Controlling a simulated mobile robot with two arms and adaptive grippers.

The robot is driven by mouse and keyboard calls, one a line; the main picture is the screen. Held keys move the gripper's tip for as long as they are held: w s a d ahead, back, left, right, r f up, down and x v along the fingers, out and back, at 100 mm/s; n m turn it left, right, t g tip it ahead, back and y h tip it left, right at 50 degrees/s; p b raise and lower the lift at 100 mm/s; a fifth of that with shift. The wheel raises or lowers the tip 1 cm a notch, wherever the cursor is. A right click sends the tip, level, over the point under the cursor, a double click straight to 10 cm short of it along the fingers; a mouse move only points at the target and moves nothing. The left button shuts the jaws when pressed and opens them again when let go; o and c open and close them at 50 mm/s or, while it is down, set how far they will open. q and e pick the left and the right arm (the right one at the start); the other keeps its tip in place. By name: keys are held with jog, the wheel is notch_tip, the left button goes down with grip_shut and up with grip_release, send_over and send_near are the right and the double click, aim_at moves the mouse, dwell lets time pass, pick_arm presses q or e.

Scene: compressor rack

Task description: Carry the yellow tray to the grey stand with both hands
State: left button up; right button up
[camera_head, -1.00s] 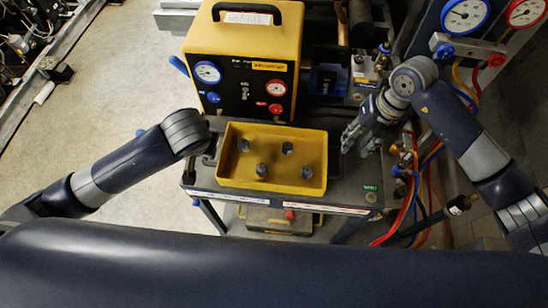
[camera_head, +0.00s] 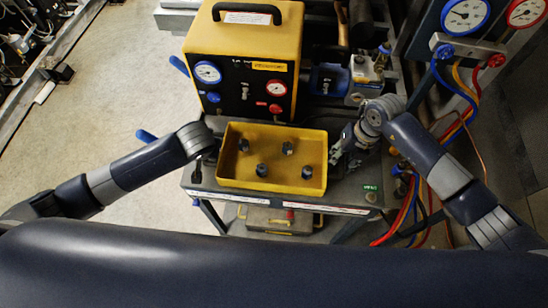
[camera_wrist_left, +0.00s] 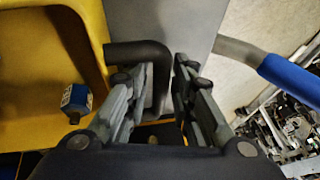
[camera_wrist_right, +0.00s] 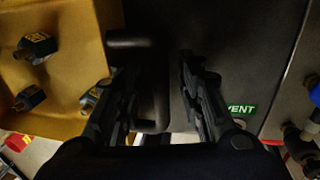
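The yellow tray (camera_head: 272,184) lies on a grey cart top (camera_head: 345,197) in front of the yellow machine, with several small dark fittings inside. A black handle sticks out at each side; the left one (camera_wrist_left: 138,52) and the right one (camera_wrist_right: 126,40) show in the wrist views. My left gripper (camera_wrist_left: 164,72) is open, with the left handle's bar between its fingers. My right gripper (camera_head: 342,150) is open at the tray's right side; in the right wrist view its fingers (camera_wrist_right: 158,70) straddle the right handle. I cannot make out a separate grey stand.
The yellow machine (camera_head: 245,65) with gauges stands right behind the tray. Hoses (camera_head: 408,205) and a gauge panel (camera_head: 475,45) are close on the right. A blue-gripped bar (camera_wrist_left: 285,75) is near my left gripper. Open floor (camera_head: 110,95) is at the left.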

pick_arm(q)
grip_shut()
pick_arm(e)
jog(key=c, duration=0.6)
grip_shut()
pick_arm(q)
jog(key=shift+w+r, duration=0.1)
jog(key=shift+r, duration=0.1)
pick_arm(e)
jog(key=shift+w+r, duration=0.1)
jog(key=shift+r, duration=0.1)
